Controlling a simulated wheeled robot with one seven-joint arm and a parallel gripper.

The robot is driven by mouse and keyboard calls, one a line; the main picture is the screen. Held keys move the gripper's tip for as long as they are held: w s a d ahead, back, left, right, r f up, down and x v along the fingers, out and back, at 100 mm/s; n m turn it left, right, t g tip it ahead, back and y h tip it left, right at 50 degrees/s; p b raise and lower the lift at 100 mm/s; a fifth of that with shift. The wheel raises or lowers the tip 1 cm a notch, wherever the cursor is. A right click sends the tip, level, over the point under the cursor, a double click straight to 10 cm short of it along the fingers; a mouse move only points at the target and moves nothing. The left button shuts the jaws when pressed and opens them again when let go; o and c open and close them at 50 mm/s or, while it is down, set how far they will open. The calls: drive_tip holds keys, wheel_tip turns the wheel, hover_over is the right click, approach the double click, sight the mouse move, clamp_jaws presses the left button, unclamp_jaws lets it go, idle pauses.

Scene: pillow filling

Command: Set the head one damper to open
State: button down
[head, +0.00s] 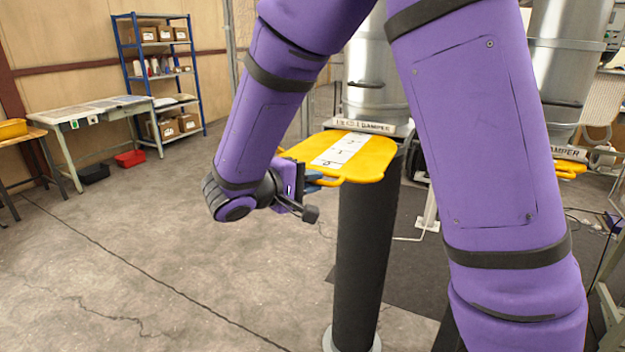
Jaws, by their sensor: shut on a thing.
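The head one damper is a flat yellow slide plate (368,160) with a white numbered scale strip (341,150) on top. My gripper (308,186) is at the plate's near left end, shut on the yellow handle there. My purple wrist and the plate's edge hide most of the grip. The numbers on the strip's near part show, and a good length of the plate is out of its slot.
A dark post (362,250) stands below the plate. A second yellow damper (570,168) is at the right, partly behind my arm. Metal cylinders (370,70) rise behind. A table (100,108) and blue shelf (160,70) stand at the back left.

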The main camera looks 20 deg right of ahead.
drive_tip(key=c, duration=1.2)
unclamp_jaws()
drive_tip(key=shift+s+a, duration=0.15)
drive_tip(key=shift+a, duration=0.1)
drive_tip(key=v, duration=1)
drive_tip(key=shift+s+a, duration=0.1)
drive_tip(key=shift+a, duration=0.3)
drive_tip(key=s+d+r+m+y, duration=0.1)
drive_tip(key=s+d+r+y, duration=0.1)
drive_tip(key=s+d+y, duration=0.3)
drive_tip(key=s+d+r+m+y, duration=0.1)
drive_tip(key=s+d+r+y, duration=0.2)
drive_tip(key=s+d+y, duration=0.2)
drive_tip(key=s+d+r+m+t+y, duration=0.1)
drive_tip(key=s+d+r+y, duration=0.2)
drive_tip(key=s, duration=0.6)
drive_tip(key=shift+s+d+m+y, duration=0.2)
drive_tip(key=shift+d+m+y, duration=0.2)
drive_tip(key=shift+d+y, duration=0.8)
